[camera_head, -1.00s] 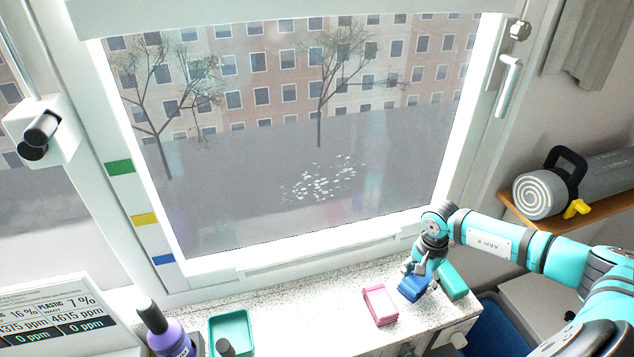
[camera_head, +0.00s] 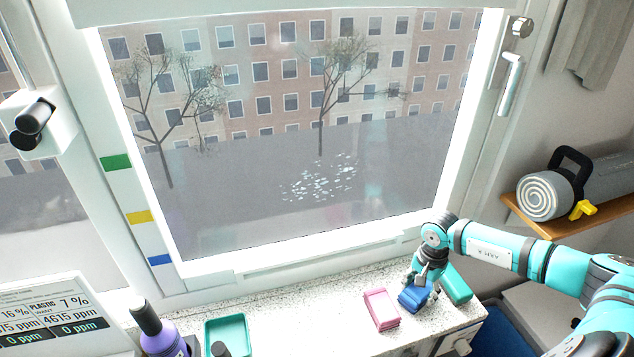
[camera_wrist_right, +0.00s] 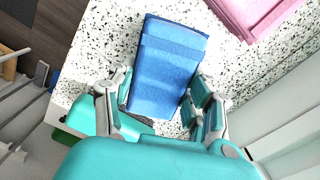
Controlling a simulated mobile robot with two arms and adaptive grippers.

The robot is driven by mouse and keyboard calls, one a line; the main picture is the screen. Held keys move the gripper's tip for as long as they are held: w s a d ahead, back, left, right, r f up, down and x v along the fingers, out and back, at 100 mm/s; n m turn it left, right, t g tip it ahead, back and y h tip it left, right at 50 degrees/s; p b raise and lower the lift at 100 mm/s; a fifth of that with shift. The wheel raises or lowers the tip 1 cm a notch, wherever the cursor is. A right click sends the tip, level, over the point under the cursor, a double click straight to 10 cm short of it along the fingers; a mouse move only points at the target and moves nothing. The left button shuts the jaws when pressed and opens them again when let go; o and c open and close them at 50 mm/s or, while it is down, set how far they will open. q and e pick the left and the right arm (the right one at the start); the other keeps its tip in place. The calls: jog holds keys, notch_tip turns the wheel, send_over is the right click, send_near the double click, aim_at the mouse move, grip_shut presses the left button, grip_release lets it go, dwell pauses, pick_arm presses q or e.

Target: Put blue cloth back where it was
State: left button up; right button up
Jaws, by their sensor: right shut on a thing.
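The blue cloth (camera_head: 412,299), a folded block, is at the right end of the speckled sill, between the pink cloth (camera_head: 381,309) and the teal cloth (camera_head: 456,284). My right gripper (camera_head: 421,287) is on it from above, shut on it. In the right wrist view the blue cloth (camera_wrist_right: 165,66) lies between the two fingers of my right gripper (camera_wrist_right: 160,108), over the speckled surface. Its near end is partly hidden by the gripper. Whether it rests fully on the sill I cannot tell. My left gripper is not in view.
A teal tray (camera_head: 227,334) and a purple bottle (camera_head: 158,333) stand on the left part of the sill. The sill between the tray and the pink cloth is clear. The window (camera_head: 290,140) rises behind. A shelf with a grey roll (camera_head: 546,194) is at the right.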

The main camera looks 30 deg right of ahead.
jog(key=shift+f+b, duration=0.3)
jog(key=shift+b, duration=0.1)
jog(key=o, duration=1.2)
jog(key=shift+r, duration=0.1)
jog(key=shift+o, duration=0.5)
jog(key=shift+o, duration=1.4)
jog(key=shift+r, duration=0.1)
notch_tip(320, 180, up, 12)
jog(key=shift+a, duration=0.1)
